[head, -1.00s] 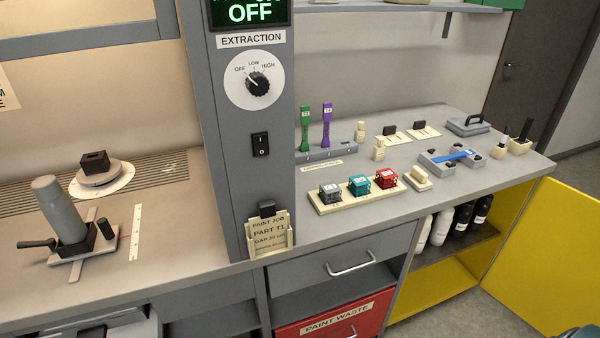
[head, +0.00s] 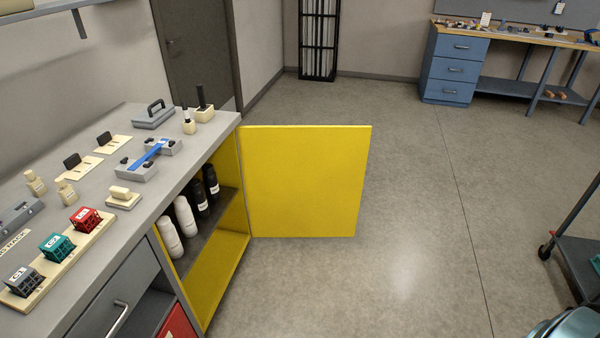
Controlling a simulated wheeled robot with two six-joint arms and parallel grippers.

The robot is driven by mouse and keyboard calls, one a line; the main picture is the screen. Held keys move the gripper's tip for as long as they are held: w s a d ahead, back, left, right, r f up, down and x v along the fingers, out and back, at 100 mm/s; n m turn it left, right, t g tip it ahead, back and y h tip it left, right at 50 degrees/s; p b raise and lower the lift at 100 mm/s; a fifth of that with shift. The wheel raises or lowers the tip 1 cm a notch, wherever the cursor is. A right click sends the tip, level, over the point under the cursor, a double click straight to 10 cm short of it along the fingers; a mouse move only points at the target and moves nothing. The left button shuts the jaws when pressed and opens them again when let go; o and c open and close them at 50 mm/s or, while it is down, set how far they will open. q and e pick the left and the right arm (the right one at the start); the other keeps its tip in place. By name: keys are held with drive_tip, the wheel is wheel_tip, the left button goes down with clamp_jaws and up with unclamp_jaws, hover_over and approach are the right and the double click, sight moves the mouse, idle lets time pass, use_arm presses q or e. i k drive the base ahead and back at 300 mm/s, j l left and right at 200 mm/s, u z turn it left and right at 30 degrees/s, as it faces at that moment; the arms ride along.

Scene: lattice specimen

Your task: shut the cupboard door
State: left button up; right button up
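The yellow cupboard door (head: 306,182) stands wide open in the head view, swung out from the right end of the bench over the floor. The yellow cupboard (head: 222,280) under the bench is open, with its shelf and lower floor showing. White bottles (head: 171,240) and black bottles (head: 199,196) stand on its shelf. Neither of my grippers is in view. No handle shows on the visible face of the door.
The grey bench top (head: 150,205) holds a rack of coloured cubes (head: 58,247) and several small tools. A drawer (head: 115,300) is beside the cupboard. A dark cart (head: 580,262) stands at the right. The floor (head: 420,220) between door and cart is clear.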

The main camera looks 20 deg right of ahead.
sight(299, 180)
drive_tip(key=i+l+z, duration=0.1)
drive_tip(key=z, duration=0.7)
drive_tip(key=i+l+u, duration=0.2)
drive_tip(key=i+l, duration=0.65)
